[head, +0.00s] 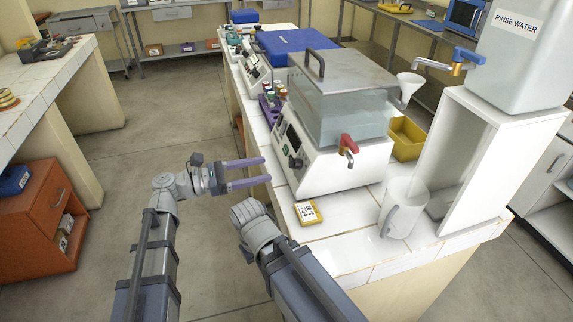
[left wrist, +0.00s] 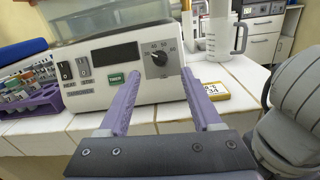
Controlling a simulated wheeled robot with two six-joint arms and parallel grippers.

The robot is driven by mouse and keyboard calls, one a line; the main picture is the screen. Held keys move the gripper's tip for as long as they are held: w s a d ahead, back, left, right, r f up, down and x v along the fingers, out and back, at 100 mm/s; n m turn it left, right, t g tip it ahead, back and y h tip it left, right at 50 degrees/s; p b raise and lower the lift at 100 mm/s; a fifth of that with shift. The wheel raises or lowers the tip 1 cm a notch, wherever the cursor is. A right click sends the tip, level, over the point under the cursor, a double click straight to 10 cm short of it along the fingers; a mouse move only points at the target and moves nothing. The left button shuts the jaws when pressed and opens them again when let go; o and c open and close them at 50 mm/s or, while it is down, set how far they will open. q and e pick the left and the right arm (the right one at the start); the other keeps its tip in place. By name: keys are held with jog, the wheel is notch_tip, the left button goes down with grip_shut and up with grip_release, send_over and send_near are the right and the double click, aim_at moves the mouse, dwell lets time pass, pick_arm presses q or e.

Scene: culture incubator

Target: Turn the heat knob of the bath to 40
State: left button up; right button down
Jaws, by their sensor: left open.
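The bath (head: 330,165) is a white unit with a clear tank and a metal lid on the tiled bench. Its dark round heat knob (left wrist: 159,58) sits on the front panel in the left wrist view, on a grey dial plate with small numbers above it. The knob's exact setting is too small to tell. My left gripper (head: 266,170) is open and empty, its two purple fingers pointing at the panel. In the left wrist view the fingers (left wrist: 158,84) lie either side of and below the knob, apart from it. My right arm is folded near the bench edge; its fingers are hidden.
A yellow timer (head: 308,212) lies in front of the bath. A red tap (head: 348,146) sticks out of the bath. A purple tube rack (head: 270,107) stands beyond it.

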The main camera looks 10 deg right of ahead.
aim_at(295, 164)
pick_arm(q)
jog(key=d, duration=0.7)
jog(key=shift+w+d, duration=0.2)
jog(key=shift+d, duration=0.2)
grip_shut()
dwell(0.3)
